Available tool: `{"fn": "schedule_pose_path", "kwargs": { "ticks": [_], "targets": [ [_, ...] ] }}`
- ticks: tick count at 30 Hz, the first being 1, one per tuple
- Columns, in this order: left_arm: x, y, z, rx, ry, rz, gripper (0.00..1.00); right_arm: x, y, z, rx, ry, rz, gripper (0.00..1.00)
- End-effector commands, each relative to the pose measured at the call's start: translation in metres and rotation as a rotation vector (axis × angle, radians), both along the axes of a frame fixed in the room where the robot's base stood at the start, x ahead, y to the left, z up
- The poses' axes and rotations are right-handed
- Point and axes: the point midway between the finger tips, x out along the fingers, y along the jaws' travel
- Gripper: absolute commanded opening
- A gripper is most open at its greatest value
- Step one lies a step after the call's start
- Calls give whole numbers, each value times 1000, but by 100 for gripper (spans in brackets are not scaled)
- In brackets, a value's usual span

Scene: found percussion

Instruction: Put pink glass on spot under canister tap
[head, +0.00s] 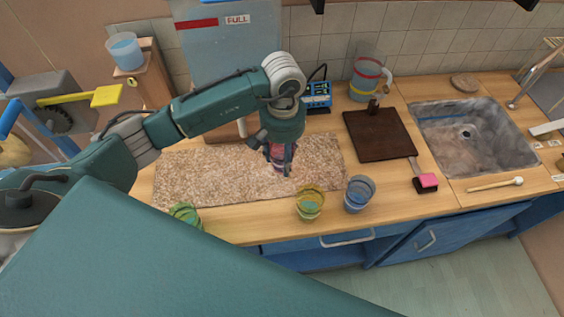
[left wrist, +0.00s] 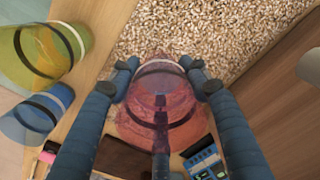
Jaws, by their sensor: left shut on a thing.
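The pink glass (head: 277,154) is between the fingers of my left gripper (head: 279,168), over the right half of the speckled mat. In the left wrist view the pink glass (left wrist: 160,95) is translucent with dark bands, and both fingers close on its sides. I cannot tell whether its base touches the mat. The canister (head: 236,55) is a large grey-blue container with a red line and a "FULL" label, standing behind the mat. Its tap and the spot under it are not clear; my left arm covers the canister's lower part. My right gripper is not in view.
Yellow (head: 310,202), blue (head: 359,193) and green (head: 185,214) glasses stand along the counter's front. A dark board (head: 380,136), a blue meter (head: 318,95) and a jug (head: 366,80) are right of the canister. The sink (head: 470,135) lies farther right. The mat (head: 215,175) is otherwise clear.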

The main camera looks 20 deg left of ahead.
Motion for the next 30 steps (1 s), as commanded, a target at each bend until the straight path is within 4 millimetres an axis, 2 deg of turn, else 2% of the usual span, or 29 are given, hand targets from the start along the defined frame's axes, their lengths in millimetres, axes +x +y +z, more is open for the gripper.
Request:
{"fn": "schedule_pose_path", "kwargs": {
  "ticks": [6, 9, 21, 22, 24, 25, 30],
  "targets": [
    [-2, 0, -30, 0, 5, 0, 13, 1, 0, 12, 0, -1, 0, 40],
    [-1, 0, -38, 0, 2, 0, 13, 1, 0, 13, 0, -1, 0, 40],
    [0, 0, -43, 1, 0, -1, 13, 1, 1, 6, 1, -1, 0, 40],
    [0, 0, -43, 2, 0, -1, 49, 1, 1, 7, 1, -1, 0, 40],
    [-1, 0, -42, 2, 1, -1, 63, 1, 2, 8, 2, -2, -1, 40],
    [-1, 0, -42, 2, 1, -1, 66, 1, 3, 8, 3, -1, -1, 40],
    [-1, 0, -42, 2, 1, -1, 66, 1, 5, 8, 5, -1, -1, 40]
  ]
}}
